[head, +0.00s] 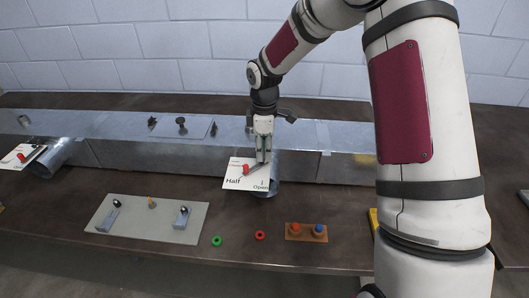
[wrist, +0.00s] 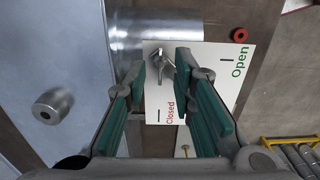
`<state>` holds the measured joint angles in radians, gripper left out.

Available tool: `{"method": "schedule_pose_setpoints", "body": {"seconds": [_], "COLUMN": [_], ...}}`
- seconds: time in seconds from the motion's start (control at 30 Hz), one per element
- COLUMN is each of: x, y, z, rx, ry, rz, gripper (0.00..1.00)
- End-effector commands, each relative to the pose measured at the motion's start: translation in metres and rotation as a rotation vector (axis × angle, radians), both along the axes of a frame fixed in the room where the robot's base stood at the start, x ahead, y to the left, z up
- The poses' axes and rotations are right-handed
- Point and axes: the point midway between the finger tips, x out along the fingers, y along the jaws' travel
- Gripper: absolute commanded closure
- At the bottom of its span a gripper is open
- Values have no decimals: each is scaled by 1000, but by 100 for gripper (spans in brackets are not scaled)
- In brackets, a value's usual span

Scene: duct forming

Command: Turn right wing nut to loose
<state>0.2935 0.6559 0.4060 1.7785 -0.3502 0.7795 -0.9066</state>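The right damper's white plate (head: 234,180) is on the front of the duct, with "Half" and "Open" readable in the head view. In the wrist view the plate (wrist: 215,75) shows "Closed" and "Open". A grey metal wing nut (wrist: 160,64) shows beside the plate's lettering, between the fingertips in the picture. My gripper (wrist: 160,75) is open, its green-padded fingers on either side of the nut with gaps. In the head view my gripper (head: 263,158) points down at the plate, hiding the nut. A red-tipped handle (head: 246,169) shows beside it.
A second plate with a red handle (head: 21,157) is at far left. A grey board (head: 150,222) with small fixtures, a green ring (head: 217,241), a red ring (head: 260,235) and a small button block (head: 306,237) lie in front. A metal knob (wrist: 52,106) stands on the duct.

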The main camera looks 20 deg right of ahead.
Motion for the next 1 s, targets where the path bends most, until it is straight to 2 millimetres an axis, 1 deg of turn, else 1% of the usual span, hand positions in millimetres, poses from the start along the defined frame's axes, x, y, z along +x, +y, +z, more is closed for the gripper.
{"method": "schedule_pose_setpoints", "body": {"seconds": [0.03,0.3,0.5,0.6,0.7,1.0], "x": [1,1,1,1,0,0], "y": [0,0,0,0,0,0], "z": [10,65,95,103,107,107], "rx": [-1,0,0,0,0,1], "ry": [-5,-6,-5,-3,-2,-1], "rz": [0,0,0,1,1,1], "gripper": [77,77,77,77,77,77]}}
